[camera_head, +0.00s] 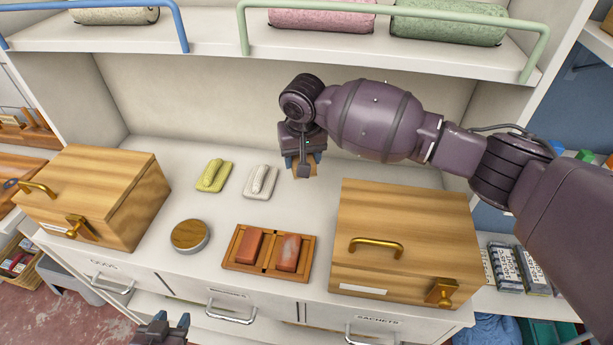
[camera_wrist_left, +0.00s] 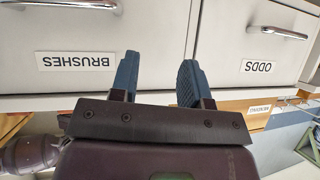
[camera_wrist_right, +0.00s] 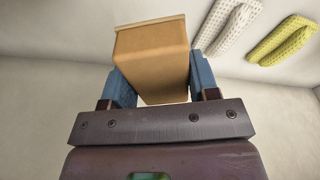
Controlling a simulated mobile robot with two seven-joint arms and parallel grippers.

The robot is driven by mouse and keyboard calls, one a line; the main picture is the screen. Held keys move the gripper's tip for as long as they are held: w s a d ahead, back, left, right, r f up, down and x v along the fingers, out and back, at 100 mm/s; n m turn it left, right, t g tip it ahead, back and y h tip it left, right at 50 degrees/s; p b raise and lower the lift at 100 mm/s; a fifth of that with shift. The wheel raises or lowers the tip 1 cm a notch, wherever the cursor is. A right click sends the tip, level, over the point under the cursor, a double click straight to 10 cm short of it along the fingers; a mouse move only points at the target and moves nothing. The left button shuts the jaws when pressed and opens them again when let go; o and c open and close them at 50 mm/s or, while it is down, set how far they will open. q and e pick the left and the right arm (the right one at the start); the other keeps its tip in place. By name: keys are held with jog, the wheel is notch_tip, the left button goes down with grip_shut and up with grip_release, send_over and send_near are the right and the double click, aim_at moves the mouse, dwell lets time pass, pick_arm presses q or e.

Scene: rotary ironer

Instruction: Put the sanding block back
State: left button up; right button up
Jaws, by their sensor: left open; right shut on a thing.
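A tan sanding block (camera_wrist_right: 152,62) with a paler edge is between the blue fingers of my right gripper (camera_wrist_right: 156,85), which is shut on it. In the head view my right gripper (camera_head: 303,162) holds it at the back of the white counter (camera_head: 225,212), right of a white textured pad. Whether the block touches the counter is unclear. My left gripper (camera_head: 166,326) is open and empty, low in front of the drawers; the left wrist view shows its spread fingers (camera_wrist_left: 157,78) facing drawers labelled BRUSHES and ODDS.
Wooden boxes with brass handles stand left (camera_head: 95,195) and right (camera_head: 410,235). Between them are a yellow pad (camera_head: 213,175), the white pad (camera_head: 260,181), a round wooden-topped piece (camera_head: 189,235) and a wooden tray (camera_head: 270,252) with two reddish blocks. A railed shelf (camera_head: 220,38) overhangs the back.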

jog(key=shift+w, duration=0.1)
jog(key=shift+w+f, duration=0.1)
jog(key=shift+f, duration=0.2)
send_over(303, 192)
notch_tip(303, 192, down, 5)
jog(key=shift+b, duration=0.3)
jog(key=shift+f, duration=2.15)
jog(key=shift+f, duration=0.3)
